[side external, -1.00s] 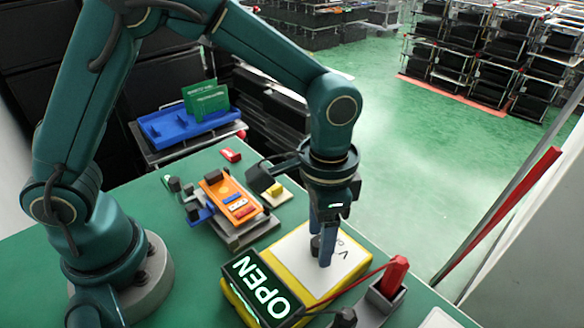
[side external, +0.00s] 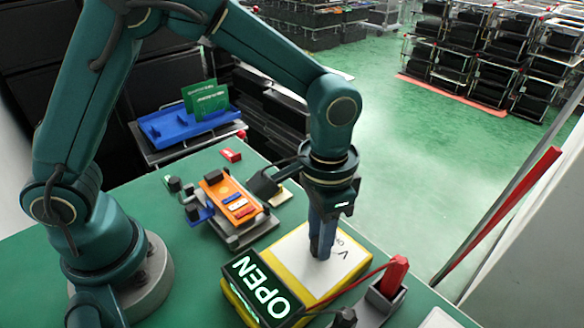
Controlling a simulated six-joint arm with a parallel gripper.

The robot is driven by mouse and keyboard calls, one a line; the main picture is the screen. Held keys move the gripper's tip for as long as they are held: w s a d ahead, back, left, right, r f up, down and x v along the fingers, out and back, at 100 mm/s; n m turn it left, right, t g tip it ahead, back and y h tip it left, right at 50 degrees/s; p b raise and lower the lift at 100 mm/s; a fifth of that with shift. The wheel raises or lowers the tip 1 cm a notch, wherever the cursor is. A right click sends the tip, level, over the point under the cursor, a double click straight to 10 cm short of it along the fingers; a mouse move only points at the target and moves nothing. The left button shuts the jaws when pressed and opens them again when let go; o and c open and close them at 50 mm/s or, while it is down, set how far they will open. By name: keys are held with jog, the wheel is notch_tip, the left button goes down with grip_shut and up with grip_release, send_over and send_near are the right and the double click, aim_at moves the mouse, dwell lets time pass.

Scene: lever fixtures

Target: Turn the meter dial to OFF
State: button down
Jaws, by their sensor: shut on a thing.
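The meter is a yellow case with a white face (side external: 345,262), lying on the green table. A "V" is legible on the face, and part of another mark shows near its far edge. I cannot read where the dial points.
A lit "OPEN" display (side external: 262,288) sits at the meter's left end. A red probe (side external: 394,275) in a grey holder stands to the right, with a red lead over the meter. An orange device (side external: 232,198) in a grey fixture lies behind left. Free table lies at the left.

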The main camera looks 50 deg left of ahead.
jog(key=n, duration=0.7)
dwell(0.7)
jog(key=c, duration=0.6)
grip_release()
jog(key=shift+c, duration=0.2)
jog(key=shift+r, duration=2.65)
